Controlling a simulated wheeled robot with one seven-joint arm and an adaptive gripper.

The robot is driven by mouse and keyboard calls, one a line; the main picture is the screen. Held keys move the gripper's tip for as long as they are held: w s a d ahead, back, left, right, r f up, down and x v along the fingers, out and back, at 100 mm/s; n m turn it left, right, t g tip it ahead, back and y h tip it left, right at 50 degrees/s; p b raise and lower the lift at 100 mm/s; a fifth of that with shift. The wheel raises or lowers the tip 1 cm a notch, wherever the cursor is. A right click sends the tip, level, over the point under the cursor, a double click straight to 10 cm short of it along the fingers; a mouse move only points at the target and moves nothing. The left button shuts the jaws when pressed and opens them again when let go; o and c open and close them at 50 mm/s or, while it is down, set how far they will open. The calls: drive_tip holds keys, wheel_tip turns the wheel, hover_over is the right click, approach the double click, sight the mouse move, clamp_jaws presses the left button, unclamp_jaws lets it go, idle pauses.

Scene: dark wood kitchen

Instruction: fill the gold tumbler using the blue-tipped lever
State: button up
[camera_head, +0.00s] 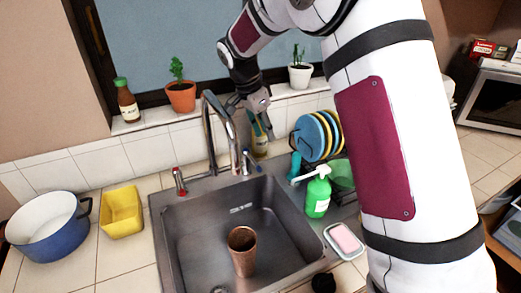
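The gold tumbler (242,254) stands upright in the steel sink basin, a little toward the front. The blue-tipped lever (251,162) is at the back right of the sink, right of the curved faucet (211,130). A red-tipped lever (179,181) is at the back left. No water stream shows. My gripper (264,122) hangs from above, behind and right of the faucet neck, above the blue-tipped lever and apart from it. Its fingers are small and overlap a yellowish bottle behind, so their opening is unclear.
A green soap bottle (318,195) and a dish rack with plates (319,137) stand right of the sink. A yellow container (121,212) and a blue pot (48,227) are on the left. Potted plants and a sauce bottle (127,101) line the sill.

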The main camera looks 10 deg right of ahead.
sight(255, 162)
wheel_tip(255, 162, up, 4)
drive_tip(key=a+n+y+b, duration=0.2)
drive_tip(key=a+n+y, duration=0.1)
drive_tip(key=n, duration=1.3)
drive_tip(key=shift+n+g, duration=0.3)
wheel_tip(255, 162, down, 14)
drive_tip(key=shift+w+f+p, duration=0.1)
drive_tip(key=shift+p, duration=1.1)
clamp_jaws()
